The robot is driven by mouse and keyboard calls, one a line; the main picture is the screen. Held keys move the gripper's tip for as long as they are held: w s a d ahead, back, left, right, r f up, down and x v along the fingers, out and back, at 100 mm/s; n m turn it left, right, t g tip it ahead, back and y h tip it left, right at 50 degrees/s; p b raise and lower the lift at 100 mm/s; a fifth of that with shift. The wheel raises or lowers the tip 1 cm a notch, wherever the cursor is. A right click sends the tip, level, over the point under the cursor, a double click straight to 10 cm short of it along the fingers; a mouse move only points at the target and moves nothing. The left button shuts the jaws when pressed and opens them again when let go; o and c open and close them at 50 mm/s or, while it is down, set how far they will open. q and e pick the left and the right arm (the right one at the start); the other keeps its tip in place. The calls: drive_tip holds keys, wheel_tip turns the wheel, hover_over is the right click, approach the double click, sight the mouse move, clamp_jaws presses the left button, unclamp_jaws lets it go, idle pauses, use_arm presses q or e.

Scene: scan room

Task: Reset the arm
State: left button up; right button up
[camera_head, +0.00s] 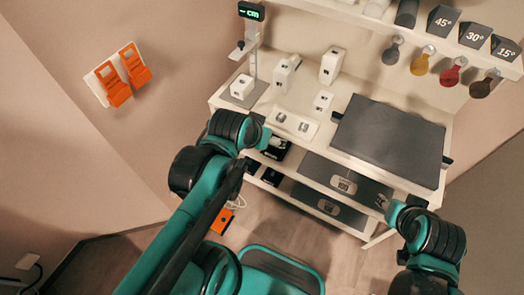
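My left arm comes in from the lower left. Its gripper (272,145) is at the near left edge of the white table, seen small and partly hidden behind the wrist. My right arm comes in from the lower right. Its gripper (384,202) is in front of the table's lower shelves, small and partly hidden by the wrist. I cannot tell whether either gripper is open or shut, and I see no object clearly held in either.
The white table (268,103) carries a dark flat panel (390,138), a white plate (292,124), white blocks (332,65) and a height gauge (252,50). Above is a shelf with angle blocks (443,20). Orange wall holders (113,84) hang left. Floor (340,255) shows between my arms.

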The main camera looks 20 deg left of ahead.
use_arm(q)
drive_tip(key=s, duration=0.1)
drive_tip(key=s+f, duration=0.1)
drive_tip(key=s+d, duration=0.1)
drive_tip(key=s, duration=0.1)
drive_tip(key=shift+s+f, duration=0.1)
drive_tip(key=shift+f, duration=0.25)
